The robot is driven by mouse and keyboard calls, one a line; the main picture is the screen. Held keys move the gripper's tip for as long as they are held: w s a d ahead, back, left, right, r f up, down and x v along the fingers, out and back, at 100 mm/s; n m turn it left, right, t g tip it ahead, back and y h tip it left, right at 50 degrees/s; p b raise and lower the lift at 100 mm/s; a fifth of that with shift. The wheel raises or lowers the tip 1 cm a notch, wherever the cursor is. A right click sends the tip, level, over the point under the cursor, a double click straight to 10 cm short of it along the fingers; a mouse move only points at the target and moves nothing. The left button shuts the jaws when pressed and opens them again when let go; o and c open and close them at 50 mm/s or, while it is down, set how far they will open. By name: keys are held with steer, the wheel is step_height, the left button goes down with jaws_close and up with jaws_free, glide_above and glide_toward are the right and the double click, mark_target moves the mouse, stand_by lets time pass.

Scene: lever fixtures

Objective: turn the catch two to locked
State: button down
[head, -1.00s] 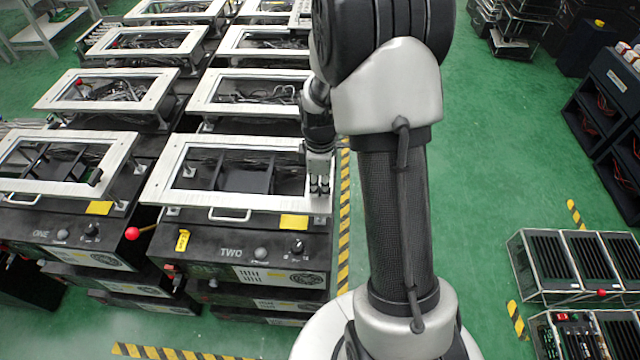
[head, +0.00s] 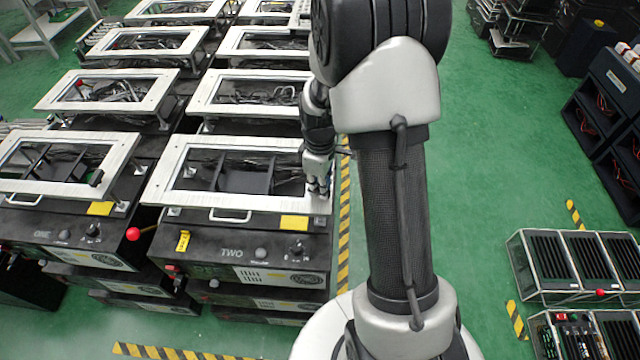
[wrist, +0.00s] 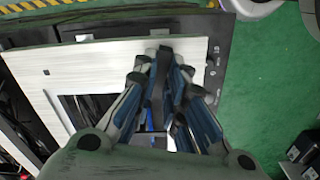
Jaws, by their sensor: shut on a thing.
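Unit TWO (head: 231,253) is a black box with a white rectangular frame (head: 240,200) on top, at the middle left of the head view. My gripper (head: 319,190) is at the right front corner of that frame. In the wrist view my gripper (wrist: 165,105) has blue-padded fingers on either side of a dark bar, which I take to be catch two (wrist: 161,72). The fingers are shut on it, over the white frame (wrist: 90,70). The catch's pivot and its exact angle are largely hidden by the fingers.
Unit ONE (head: 42,235) stands to the left with a similar white frame and a dark catch (head: 97,178). A red ball knob (head: 133,234) sticks out between the units. More framed units stand behind. Green floor (head: 490,180) is open to the right.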

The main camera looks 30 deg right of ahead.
steer(key=m+p, duration=0.1)
steer(key=m, duration=1)
steer(key=shift+m+p, duration=0.4)
steer(key=shift+m, duration=1.4)
steer(key=c, duration=1.6)
jaws_free()
steer(key=shift+c, duration=0.2)
step_height(320, 180, up, 12)
